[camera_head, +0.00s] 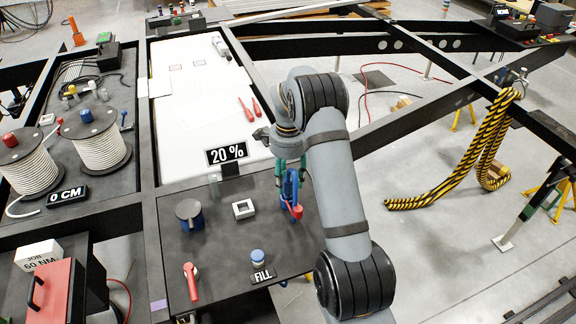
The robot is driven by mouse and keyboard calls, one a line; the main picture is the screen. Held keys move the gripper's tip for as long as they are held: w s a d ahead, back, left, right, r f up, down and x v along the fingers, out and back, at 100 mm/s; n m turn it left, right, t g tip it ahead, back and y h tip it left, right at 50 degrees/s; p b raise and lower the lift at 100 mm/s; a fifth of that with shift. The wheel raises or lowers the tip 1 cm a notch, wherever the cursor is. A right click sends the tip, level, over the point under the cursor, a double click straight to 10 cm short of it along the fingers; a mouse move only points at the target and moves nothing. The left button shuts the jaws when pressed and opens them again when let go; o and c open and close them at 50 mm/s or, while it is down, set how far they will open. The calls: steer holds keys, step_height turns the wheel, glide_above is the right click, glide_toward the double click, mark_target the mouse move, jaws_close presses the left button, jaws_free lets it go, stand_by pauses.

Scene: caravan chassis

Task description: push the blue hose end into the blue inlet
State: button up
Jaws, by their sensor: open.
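My gripper (291,168) is open, with teal fingers pointing down over the right part of the dark panel (225,285). A blue upright piece (290,187), which looks like the blue hose end, is just below and between the fingers. I cannot tell whether they touch it. A red piece (296,211) is at its lower right. My arm partly hides the panel's right side.
A dark-capped blue cylinder (189,214), a white square frame (244,209) and a red-handled lever (191,282) stand on the panel. A "20 %" sign (226,154) is behind. White hose reels (101,143) are left. A striped yellow-black hose (480,160) hangs right.

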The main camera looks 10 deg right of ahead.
step_height(320, 180, up, 10)
stand_by(0.3)
steer(key=shift+c, duration=0.4)
